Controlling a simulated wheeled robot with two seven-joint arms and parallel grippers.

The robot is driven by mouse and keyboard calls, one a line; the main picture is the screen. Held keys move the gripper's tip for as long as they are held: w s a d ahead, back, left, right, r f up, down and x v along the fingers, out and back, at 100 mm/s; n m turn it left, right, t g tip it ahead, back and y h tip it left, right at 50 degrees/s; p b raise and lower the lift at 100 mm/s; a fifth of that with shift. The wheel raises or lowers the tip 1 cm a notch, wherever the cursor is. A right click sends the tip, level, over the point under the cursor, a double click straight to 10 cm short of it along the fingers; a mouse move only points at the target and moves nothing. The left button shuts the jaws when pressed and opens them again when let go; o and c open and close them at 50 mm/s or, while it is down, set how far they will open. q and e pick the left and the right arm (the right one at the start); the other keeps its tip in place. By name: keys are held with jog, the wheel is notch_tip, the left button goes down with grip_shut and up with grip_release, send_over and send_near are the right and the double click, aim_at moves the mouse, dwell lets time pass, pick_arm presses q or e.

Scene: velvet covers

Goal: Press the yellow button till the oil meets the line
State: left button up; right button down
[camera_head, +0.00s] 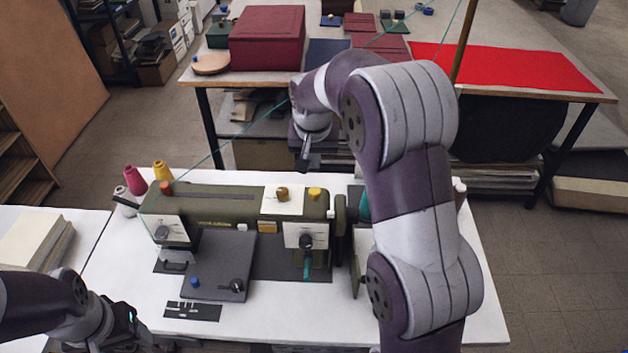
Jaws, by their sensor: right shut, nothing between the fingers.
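An olive-green sewing machine (215,204) stands on the white table. A yellow button (315,193) sits on its top, towards the right. A brass-coloured knob (282,195) stands on a white plate beside it. A small amber window (267,227) is on the machine's front; I cannot make out an oil level or line in it. My right gripper (303,167) is shut and empty, pointing down above and slightly behind the yellow button, apart from it. My left arm is at the lower left; its fingers cannot be made out.
Thread cones (135,180) stand at the machine's left end. A grey plate (215,265) lies in front, with a dark card (192,311) near the table's front. Behind, a wooden table holds a dark red box (267,38) and red cloth (505,68).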

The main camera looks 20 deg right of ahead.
aim_at(315, 193)
jog(key=p+x, duration=0.1)
jog(key=x, duration=0.2)
jog(key=p+x, duration=0.1)
jog(key=x, duration=0.5)
jog(key=shift+s+a+f+p, duration=0.1)
jog(key=shift+s+f+p, duration=0.1)
jog(key=shift+s+p, duration=0.15)
jog(key=shift+f, duration=0.4)
notch_tip(315, 193, down, 2)
jog(key=shift+f+b, duration=0.15)
jog(key=shift+b, duration=1.1)
jog(key=shift+s+a+r, duration=0.1)
jog(key=shift+s+r, duration=0.05)
jog(key=shift+r, duration=0.05)
jog(key=shift+p, duration=0.3)
